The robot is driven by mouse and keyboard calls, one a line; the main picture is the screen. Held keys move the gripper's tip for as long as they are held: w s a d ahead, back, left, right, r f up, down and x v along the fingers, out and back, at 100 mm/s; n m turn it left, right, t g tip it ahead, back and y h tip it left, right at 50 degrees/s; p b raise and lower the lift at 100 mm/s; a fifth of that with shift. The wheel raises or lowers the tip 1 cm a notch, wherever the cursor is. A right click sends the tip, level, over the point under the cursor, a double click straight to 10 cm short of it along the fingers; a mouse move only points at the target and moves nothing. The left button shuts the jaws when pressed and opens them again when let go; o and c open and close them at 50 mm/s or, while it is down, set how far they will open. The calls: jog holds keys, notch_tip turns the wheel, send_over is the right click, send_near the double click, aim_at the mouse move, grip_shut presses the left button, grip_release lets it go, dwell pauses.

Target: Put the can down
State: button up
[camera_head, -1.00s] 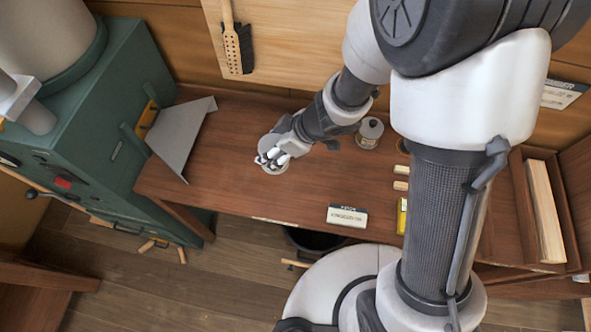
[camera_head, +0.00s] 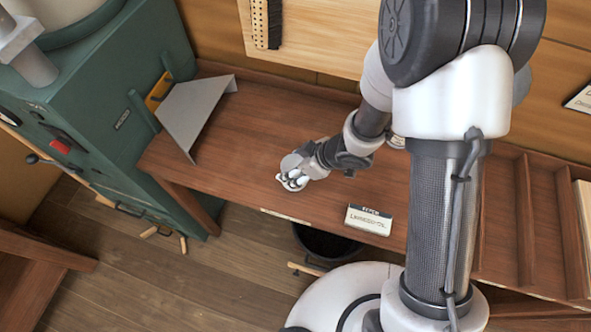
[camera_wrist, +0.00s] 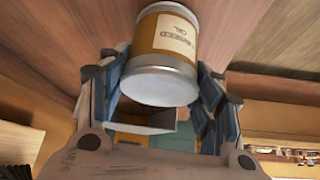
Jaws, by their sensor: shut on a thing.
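The can, with an orange-brown band, a cream "LINSEED OIL" label and metal rims, is between my gripper's fingers in the wrist view (camera_wrist: 165,45). In the head view, my gripper (camera_head: 294,181) is shut on it, and the fingers and wrist hide much of it. The can shows over the wooden bench (camera_head: 250,125), left of the sign and near the front edge. I cannot tell whether its base touches the bench. A small sign (camera_head: 369,219) reading linseed oil stands at the bench's front edge, right of my gripper.
A bent grey metal sheet (camera_head: 195,112) stands at the bench's left end beside a green machine (camera_head: 120,120). Another can (camera_head: 397,141) is mostly hidden behind my arm. A dark bucket (camera_head: 325,241) is on the floor below. The bench left of my gripper is clear.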

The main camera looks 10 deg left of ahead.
jog(key=shift+f, duration=0.15)
jog(key=shift+f, duration=0.1)
jog(key=shift+f, duration=0.15)
jog(key=o, duration=1.4)
